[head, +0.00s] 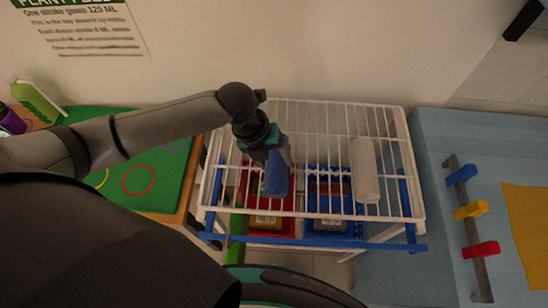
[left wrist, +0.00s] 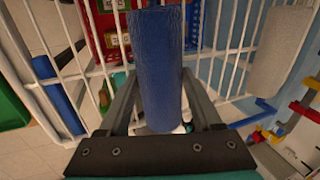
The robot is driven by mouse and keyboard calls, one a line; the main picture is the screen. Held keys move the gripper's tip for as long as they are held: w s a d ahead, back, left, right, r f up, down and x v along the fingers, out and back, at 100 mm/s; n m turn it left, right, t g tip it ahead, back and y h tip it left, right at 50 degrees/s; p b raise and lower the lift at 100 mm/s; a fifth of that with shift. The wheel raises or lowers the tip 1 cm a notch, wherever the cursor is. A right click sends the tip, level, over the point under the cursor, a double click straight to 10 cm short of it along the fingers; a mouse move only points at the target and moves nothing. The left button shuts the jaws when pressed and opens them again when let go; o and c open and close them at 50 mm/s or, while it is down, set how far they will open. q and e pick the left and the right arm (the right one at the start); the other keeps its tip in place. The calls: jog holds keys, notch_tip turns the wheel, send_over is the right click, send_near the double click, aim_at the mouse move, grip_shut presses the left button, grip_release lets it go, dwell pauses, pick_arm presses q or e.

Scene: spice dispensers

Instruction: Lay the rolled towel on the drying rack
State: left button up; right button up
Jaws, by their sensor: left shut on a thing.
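The drying rack (head: 310,110) is a white wire grid on a frame with blue rails, in the middle of the head view. My left gripper (head: 272,160) is over the left half of the rack, shut on a rolled blue towel (head: 277,181). In the left wrist view the blue towel (left wrist: 158,75) stands between the two fingers, with the rack's wires (left wrist: 85,45) behind it. I cannot tell whether the towel touches the wires. A white roll (head: 365,170) lies on the right part of the rack; it also shows in the left wrist view (left wrist: 278,50). My right gripper is not in view.
Below the grid are a red bin (head: 285,226) and a blue bin (head: 345,238). A green board (head: 135,195) lies at left, with a green bottle (head: 38,100) behind. A blue table with a peg rail (head: 470,228) stands at right. The wires between towel and white roll are clear.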

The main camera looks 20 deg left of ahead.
pick_arm(q)
jog(key=o, duration=1.5)
jog(key=p+v, duration=0.1)
jog(key=v, duration=1.1)
jog(key=shift+p, duration=0.3)
